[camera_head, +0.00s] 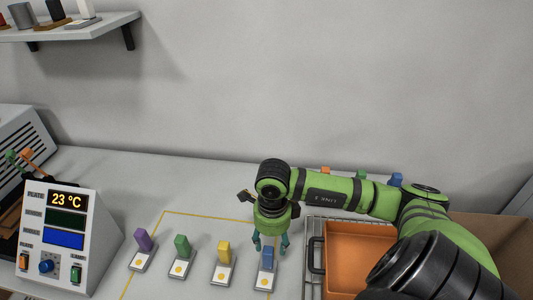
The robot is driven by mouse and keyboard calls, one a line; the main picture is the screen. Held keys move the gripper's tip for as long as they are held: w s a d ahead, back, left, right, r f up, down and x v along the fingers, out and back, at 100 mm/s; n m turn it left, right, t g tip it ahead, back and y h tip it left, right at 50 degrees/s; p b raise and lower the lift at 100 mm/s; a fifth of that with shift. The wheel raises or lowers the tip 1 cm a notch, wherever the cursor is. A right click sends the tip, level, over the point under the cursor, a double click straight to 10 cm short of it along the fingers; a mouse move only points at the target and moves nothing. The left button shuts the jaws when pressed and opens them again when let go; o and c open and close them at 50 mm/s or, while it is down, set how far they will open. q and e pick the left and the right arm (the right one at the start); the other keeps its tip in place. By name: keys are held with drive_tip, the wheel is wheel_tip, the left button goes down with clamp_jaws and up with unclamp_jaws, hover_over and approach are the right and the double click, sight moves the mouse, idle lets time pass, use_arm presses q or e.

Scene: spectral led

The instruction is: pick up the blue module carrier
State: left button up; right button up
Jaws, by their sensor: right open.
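The blue module carrier (267,260) stands on a small white base with a yellow dot (264,282), at the right end of a row on the table. My right gripper (270,244) is above it, pointing down. Its teal fingers are open and apart, one on each side of the carrier's upper end as seen here. I cannot tell whether they touch it. The arm reaches in from the right. My left gripper is not in view.
Yellow (224,252), green (182,246) and purple (143,239) carriers stand to the left. An orange tray (330,262) on a wire rack is close at right. A control box (68,240) reading 23 °C stands at left. A shelf (80,30) hangs above.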

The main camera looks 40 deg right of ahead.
sight(270, 251)
drive_tip(key=shift+f, duration=0.4)
drive_tip(key=shift+s+a+f+p, duration=0.2)
drive_tip(key=shift+a+f+p, duration=0.1)
drive_tip(key=shift+f+p, duration=0.3)
drive_tip(key=shift+s+a+f+p, duration=0.15)
drive_tip(key=shift+a+f+p, duration=0.1)
drive_tip(key=shift+f+p, duration=0.35)
wheel_tip(270, 251, down, 3)
drive_tip(key=shift+r+p, duration=0.15)
drive_tip(key=shift+p, duration=0.15)
drive_tip(key=shift+w+f, duration=0.1)
drive_tip(key=shift+f, duration=0.25)
drive_tip(key=shift+d+f, duration=0.1)
drive_tip(key=shift+c, duration=0.4)
clamp_jaws()
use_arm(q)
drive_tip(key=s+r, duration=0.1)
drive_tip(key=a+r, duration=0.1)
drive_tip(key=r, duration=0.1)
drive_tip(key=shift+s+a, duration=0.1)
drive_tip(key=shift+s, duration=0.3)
